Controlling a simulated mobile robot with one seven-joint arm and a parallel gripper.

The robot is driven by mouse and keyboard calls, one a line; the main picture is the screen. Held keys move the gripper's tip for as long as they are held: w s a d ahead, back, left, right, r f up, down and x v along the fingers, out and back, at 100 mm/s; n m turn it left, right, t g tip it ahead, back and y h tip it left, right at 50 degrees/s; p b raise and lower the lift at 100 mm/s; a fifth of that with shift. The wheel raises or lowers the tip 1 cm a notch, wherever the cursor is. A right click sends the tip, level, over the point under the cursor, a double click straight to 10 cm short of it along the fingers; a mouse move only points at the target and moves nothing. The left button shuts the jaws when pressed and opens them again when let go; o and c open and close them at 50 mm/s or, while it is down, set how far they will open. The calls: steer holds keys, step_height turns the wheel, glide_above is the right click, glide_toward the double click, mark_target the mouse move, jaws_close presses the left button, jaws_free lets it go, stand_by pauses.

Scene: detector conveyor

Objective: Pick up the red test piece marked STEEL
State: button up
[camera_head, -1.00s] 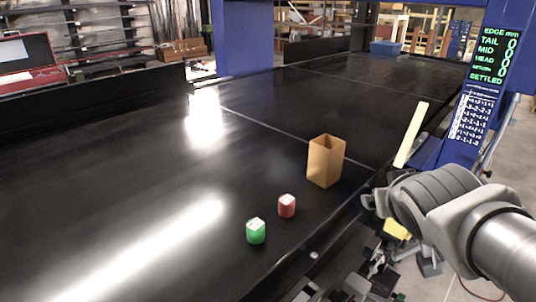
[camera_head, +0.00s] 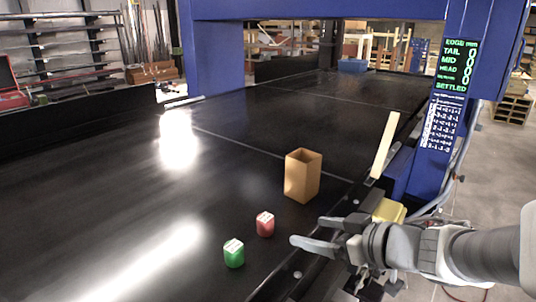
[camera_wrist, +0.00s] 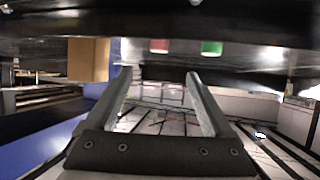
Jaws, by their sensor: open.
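The red test piece (camera_head: 265,224) stands on the black conveyor belt near its right edge, with a pale label on top too small to read. It also shows at the top of the wrist view (camera_wrist: 159,46). A green test piece (camera_head: 234,253) stands in front of it to the left, and also shows in the wrist view (camera_wrist: 211,48). My gripper (camera_head: 312,232) is open and empty, to the right of the red piece near the belt edge and apart from it. Its two fingers (camera_wrist: 157,75) spread in the wrist view with nothing between them.
An open tan box (camera_head: 302,176) stands on the belt just behind the red piece. A blue gantry post with a display (camera_head: 455,68) and a cream bar (camera_head: 384,145) stand at the right edge. A blue bin (camera_head: 353,66) sits far back. The belt's left side is clear.

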mark_target(271, 221)
steer(key=b+x, duration=0.2)
steer(key=x, duration=0.9)
steer(key=shift+s+a+f, duration=0.1)
steer(key=shift+s+a, duration=0.05)
steer(key=shift+b+x, duration=0.65)
steer(key=shift+x, duration=2.45)
jaws_close()
steer(key=shift+r, duration=0.25)
